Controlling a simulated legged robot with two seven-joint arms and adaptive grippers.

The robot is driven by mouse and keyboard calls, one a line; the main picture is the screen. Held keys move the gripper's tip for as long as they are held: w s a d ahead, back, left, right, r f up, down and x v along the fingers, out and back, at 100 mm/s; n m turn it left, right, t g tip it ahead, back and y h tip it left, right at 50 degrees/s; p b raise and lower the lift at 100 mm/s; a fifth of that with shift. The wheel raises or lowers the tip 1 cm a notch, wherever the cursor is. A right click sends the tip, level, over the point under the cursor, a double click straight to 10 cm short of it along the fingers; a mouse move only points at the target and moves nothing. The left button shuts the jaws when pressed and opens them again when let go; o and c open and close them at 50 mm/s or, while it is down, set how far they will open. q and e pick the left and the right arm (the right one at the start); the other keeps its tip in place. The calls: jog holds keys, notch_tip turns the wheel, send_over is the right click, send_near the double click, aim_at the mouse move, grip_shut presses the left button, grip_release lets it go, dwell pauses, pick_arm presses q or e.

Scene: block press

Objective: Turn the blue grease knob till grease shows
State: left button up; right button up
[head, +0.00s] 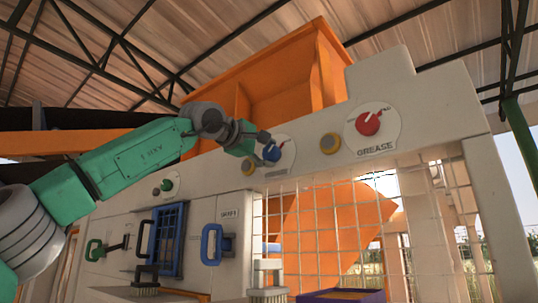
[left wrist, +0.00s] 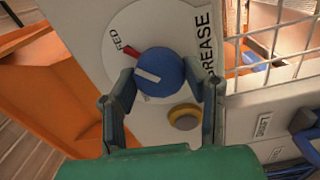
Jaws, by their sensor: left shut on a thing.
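The blue grease knob (head: 272,152) sits on a round white dial on the press's pale front panel. In the left wrist view the blue knob (left wrist: 160,73) has a white pointer line aimed up and left, just below a red mark by the word FED. The word GREASE stands on the dial's right side. My left gripper (head: 262,143) is shut on this knob, with one finger on each side of it in the left wrist view (left wrist: 168,88). My right gripper is in neither view.
A red knob (head: 367,123), also labelled GREASE, is on a dial to the right. A yellow-ringed button (left wrist: 185,117) sits close to the blue knob. Wire mesh (head: 330,215), a blue handle (head: 212,244) and a green handle (head: 95,250) are lower down. An orange hopper (head: 275,75) rises behind.

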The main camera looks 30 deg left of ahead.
pick_arm(q)
jog(key=shift+w+d+f, duration=0.1)
jog(key=shift+w+f, duration=0.1)
jog(key=shift+f, duration=0.2)
jog(key=o, duration=1.1)
jog(key=shift+s, duration=0.1)
jog(key=shift+o, duration=0.2)
jog(key=shift+r, duration=0.15)
jog(key=shift+s, duration=0.1)
jog(key=s+a, duration=0.1)
jog(key=s, duration=1)
jog(key=shift+s+a, duration=0.25)
jog(key=shift+s, duration=0.05)
jog(key=shift+d, duration=0.15)
